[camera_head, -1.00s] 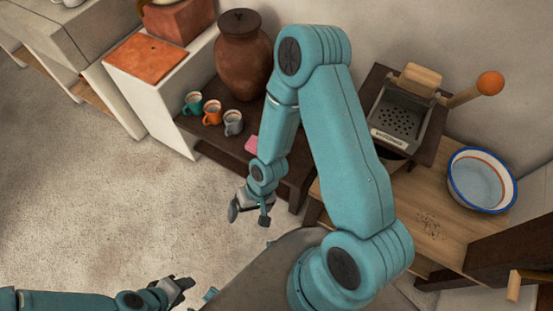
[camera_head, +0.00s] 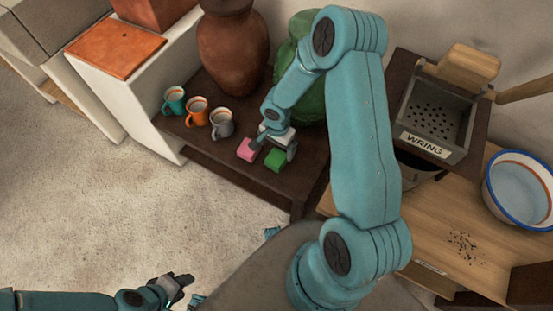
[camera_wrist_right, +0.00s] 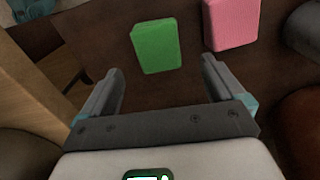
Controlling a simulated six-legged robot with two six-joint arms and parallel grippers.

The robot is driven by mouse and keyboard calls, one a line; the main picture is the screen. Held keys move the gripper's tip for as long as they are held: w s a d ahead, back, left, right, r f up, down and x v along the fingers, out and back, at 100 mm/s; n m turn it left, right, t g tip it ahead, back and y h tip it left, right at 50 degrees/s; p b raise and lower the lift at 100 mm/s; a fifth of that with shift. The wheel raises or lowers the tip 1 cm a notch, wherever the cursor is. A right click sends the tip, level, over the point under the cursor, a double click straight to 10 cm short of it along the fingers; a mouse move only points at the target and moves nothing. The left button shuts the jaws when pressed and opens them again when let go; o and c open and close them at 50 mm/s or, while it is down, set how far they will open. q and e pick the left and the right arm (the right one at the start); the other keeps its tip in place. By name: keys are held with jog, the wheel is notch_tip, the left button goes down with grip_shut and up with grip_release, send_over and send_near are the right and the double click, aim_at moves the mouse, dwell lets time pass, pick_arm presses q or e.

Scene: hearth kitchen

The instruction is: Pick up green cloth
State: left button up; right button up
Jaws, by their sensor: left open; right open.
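The green cloth (camera_head: 275,159) is a small folded block lying on the dark brown low table (camera_head: 225,160). A pink cloth (camera_head: 247,150) lies just to its left. My right gripper (camera_head: 274,147) is open above the table, close to both cloths. In the right wrist view the green cloth (camera_wrist_right: 157,46) lies ahead of the two spread fingers (camera_wrist_right: 160,82), not between them, and the pink cloth (camera_wrist_right: 231,22) is to its right, apart from it. My left gripper (camera_head: 178,284) is open and empty over the floor at the lower left.
Teal (camera_head: 174,101), orange (camera_head: 197,111) and grey (camera_head: 222,123) mugs stand in a row left of the cloths. A brown jar (camera_head: 233,45) and a green jar (camera_head: 309,100) stand behind. A wringer box (camera_head: 437,113) and basin (camera_head: 520,190) are at the right.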

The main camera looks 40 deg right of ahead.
aim_at(277, 157)
jog(key=f, duration=0.3)
jog(key=f+b, duration=0.1)
jog(key=f, duration=0.2)
jog(key=shift+s+a+f, duration=0.2)
jog(key=shift+f, duration=0.1)
jog(key=c, duration=1)
